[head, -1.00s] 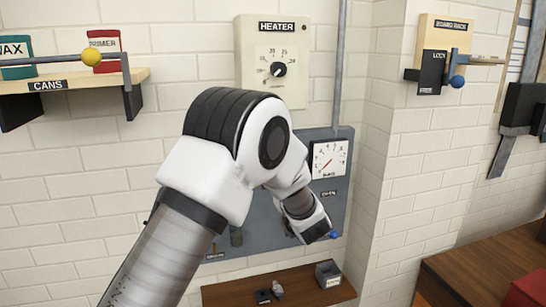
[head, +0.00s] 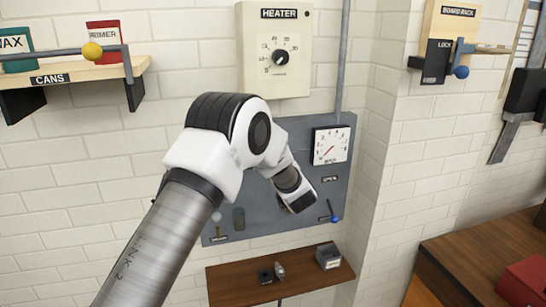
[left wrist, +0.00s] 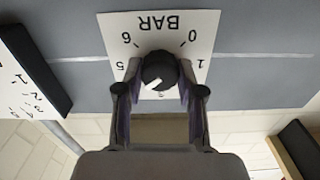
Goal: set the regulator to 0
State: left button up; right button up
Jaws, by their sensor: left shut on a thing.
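The regulator knob (left wrist: 159,70) is black and round, with a white pointer mark, on a white plate (left wrist: 205,22) lettered BAR. The left wrist view shows the plate upside down, with 0, 1, 5 and 6 legible. The mark points to the picture's lower left, away from the 0 at the upper right. My left gripper (left wrist: 159,88) is shut on the knob, one finger on each side. The lower part of the scale is hidden by the gripper. In the head view my left arm hides the knob. My right gripper is in neither view.
The grey panel (head: 345,178) also carries a white gauge (head: 331,146) and a blue-tipped lever (head: 335,218) close to my wrist. The heater box (head: 303,50) is above. A brown shelf (head: 235,285) with small parts is below. The cans shelf (head: 90,72) is at left.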

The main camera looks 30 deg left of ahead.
pick_arm(q)
jog(key=shift+m+b, duration=17.6)
jog(key=shift+b, duration=2)
